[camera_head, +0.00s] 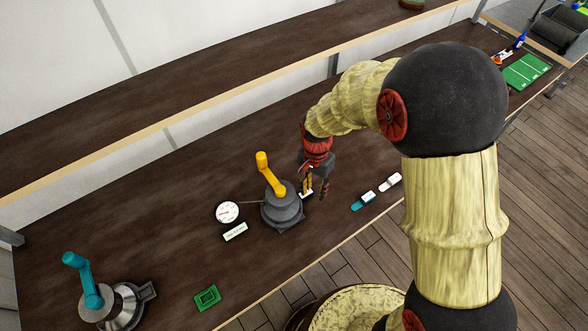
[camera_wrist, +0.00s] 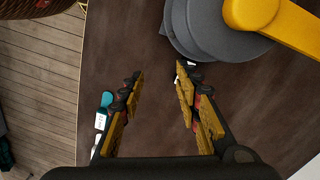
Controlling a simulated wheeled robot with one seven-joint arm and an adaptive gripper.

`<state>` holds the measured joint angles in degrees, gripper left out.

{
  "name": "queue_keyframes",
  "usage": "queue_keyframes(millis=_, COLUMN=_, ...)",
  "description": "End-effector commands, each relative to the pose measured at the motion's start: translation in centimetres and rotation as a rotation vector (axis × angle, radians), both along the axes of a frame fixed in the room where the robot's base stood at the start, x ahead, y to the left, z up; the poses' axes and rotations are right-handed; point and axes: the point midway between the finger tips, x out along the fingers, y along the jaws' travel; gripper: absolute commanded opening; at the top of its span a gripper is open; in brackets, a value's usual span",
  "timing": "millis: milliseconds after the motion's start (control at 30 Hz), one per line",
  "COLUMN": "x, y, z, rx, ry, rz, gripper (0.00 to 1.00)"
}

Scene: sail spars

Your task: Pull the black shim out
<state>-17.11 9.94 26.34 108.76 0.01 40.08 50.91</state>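A grey round clamp-like device (camera_head: 283,212) with a yellow-orange lever (camera_head: 271,176) stands on the dark bench. It also shows at the top of the wrist view (camera_wrist: 225,40). A small dark and white piece at its edge, by my right finger in the wrist view, may be the black shim; it is mostly hidden and I cannot tell. My gripper (camera_head: 317,190) is just right of the device, pointing down. In the wrist view my gripper (camera_wrist: 160,88) is open, with bare bench between its fingers. The right finger is close to the device's edge; contact is unclear.
A teal tagged piece (camera_head: 357,204) and a white one (camera_head: 390,182) lie to the right near the bench's front edge. A dial gauge (camera_head: 228,212) and a label plate (camera_head: 235,232) are left of the device. A teal-levered device (camera_head: 90,285) stands far left.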

Motion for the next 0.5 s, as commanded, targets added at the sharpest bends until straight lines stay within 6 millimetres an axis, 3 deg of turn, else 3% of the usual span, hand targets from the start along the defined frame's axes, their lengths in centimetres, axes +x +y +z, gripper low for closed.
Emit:
queue_keyframes(millis=167, x=3.1, y=0.9, z=0.5, rx=0.010, ry=-0.075, rz=-0.231, gripper=0.33)
queue_keyframes(millis=300, x=3.5, y=1.0, z=0.5, rx=0.010, ry=-0.090, rz=-0.351, gripper=0.33)
queue_keyframes(millis=500, x=3.5, y=1.0, z=-0.3, rx=0.008, ry=-0.090, rz=-0.390, gripper=0.33)
